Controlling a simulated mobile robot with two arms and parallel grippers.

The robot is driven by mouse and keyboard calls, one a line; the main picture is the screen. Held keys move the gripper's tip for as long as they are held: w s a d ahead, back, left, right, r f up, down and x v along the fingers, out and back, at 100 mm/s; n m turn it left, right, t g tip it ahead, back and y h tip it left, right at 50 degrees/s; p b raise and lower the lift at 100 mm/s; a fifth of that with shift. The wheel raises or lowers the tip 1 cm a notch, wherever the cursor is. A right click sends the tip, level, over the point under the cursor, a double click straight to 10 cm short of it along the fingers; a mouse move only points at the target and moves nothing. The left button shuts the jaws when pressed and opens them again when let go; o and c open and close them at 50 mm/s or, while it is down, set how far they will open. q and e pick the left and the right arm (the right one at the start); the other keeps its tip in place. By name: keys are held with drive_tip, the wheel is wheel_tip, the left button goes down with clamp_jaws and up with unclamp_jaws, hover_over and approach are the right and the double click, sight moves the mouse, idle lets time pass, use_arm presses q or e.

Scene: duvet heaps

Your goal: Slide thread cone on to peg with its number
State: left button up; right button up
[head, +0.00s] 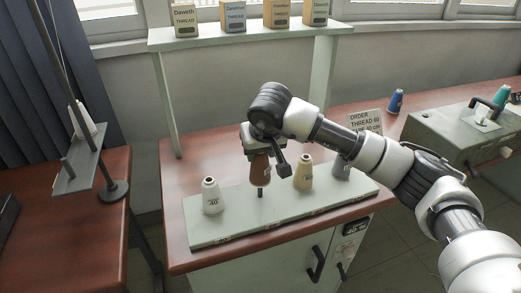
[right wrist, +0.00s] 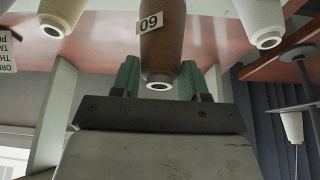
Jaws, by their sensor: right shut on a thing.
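A brown thread cone (head: 260,170) hangs upright in my right gripper (head: 262,153). In the right wrist view the brown cone (right wrist: 163,40) carries a tag that reads 60 upside down, and the green fingers (right wrist: 160,82) stand on both sides of its narrow top. A dark peg (head: 261,193) shows below the cone's base on the pale green board (head: 235,226); I cannot tell whether its tip is inside the cone. A white cone (head: 211,196) marked 40, a beige cone (head: 303,174) and a grey cone (head: 341,169) stand on the board. My left gripper is not in view.
An order card (head: 364,122) stands at the table's back right. A blue cone (head: 396,101) and a green machine (head: 460,130) are further right. A shelf (head: 250,36) with several thread boxes is behind. A thread stand (head: 85,168) is at left.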

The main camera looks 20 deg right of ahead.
sight(261, 169)
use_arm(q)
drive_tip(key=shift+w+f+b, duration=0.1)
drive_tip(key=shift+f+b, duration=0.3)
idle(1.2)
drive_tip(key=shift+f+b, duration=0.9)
use_arm(e)
drive_tip(key=shift+f, duration=1.1)
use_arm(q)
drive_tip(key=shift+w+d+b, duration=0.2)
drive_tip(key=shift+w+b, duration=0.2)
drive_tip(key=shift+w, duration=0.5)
use_arm(e)
drive_tip(key=shift+f, duration=0.45)
use_arm(q)
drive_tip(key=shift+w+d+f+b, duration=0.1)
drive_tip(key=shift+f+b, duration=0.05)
drive_tip(key=shift+b, duration=0.15)
use_arm(e)
drive_tip(key=shift+f, duration=0.4)
drive_tip(key=shift+f+b, duration=0.3)
drive_tip(key=shift+f, duration=0.1)
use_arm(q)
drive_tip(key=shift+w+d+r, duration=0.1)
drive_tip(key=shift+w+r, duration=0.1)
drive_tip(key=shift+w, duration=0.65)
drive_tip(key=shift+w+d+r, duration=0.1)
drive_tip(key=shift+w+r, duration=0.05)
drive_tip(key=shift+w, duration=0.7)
use_arm(e)
drive_tip(key=shift+f, duration=0.15)
